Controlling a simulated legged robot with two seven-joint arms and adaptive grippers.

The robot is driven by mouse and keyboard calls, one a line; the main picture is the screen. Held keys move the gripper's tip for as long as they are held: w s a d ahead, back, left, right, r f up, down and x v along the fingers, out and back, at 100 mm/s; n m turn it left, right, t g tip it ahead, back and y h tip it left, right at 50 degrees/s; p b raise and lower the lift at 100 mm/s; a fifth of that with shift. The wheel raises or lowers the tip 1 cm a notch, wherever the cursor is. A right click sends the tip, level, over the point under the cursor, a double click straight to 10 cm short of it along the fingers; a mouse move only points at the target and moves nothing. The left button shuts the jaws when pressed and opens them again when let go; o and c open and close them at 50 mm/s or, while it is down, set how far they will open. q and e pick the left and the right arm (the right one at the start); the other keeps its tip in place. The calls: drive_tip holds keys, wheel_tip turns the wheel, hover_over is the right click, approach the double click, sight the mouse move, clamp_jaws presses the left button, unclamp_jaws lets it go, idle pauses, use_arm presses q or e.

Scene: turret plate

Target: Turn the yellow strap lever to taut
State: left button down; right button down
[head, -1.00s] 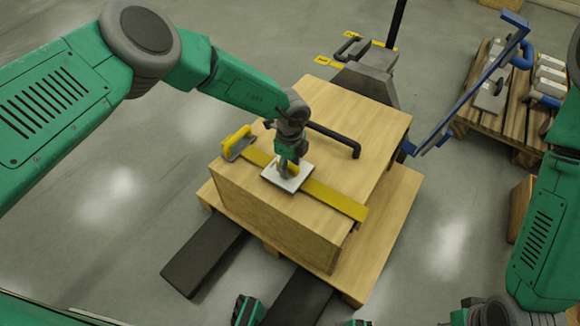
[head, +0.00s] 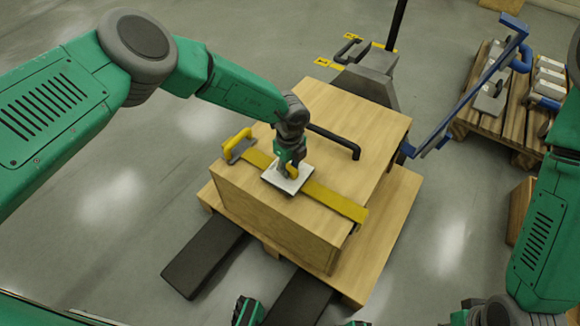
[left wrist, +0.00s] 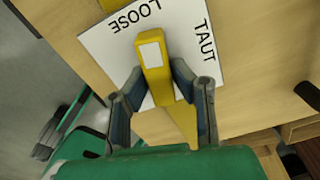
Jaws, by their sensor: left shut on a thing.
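The yellow strap lever (left wrist: 154,68) sits on a white plate (left wrist: 100,45) marked LOOSE and TAUT, on top of a wooden crate (head: 270,228). In the left wrist view its end lies between the two words, nearer LOOSE. In the head view the lever (head: 291,170) is mostly hidden by my left gripper (head: 289,168). The left gripper also shows in the left wrist view (left wrist: 160,92), its fingers on both sides of the lever, shut on it. A yellow strap (head: 335,201) runs across the crate under the plate. My right gripper does not show clearly.
A yellow handle (head: 237,143) stands at the strap's left end. A black bar handle (head: 335,141) lies behind the left gripper. The crate rests on a pallet (head: 385,235) over dark forks (head: 203,258). A blue frame (head: 470,90) and a second loaded pallet (head: 520,130) stand at right.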

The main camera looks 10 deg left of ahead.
sight(287, 167)
use_arm(q)
drive_tip(key=m, duration=0.3)
drive_tip(key=shift+m, duration=0.3)
drive_tip(key=m, duration=0.4)
drive_tip(key=shift+s+a+m, duration=0.1)
drive_tip(key=shift+a+m, duration=0.1)
drive_tip(key=shift+m, duration=0.1)
drive_tip(key=m, duration=0.3)
drive_tip(key=shift+a+m, duration=0.1)
drive_tip(key=shift+m, duration=0.2)
drive_tip(key=shift+a+m, duration=0.1)
drive_tip(key=shift+m, duration=1.7)
drive_tip(key=c, duration=1.4)
unclamp_jaws()
wheel_tip(287, 167, up, 12)
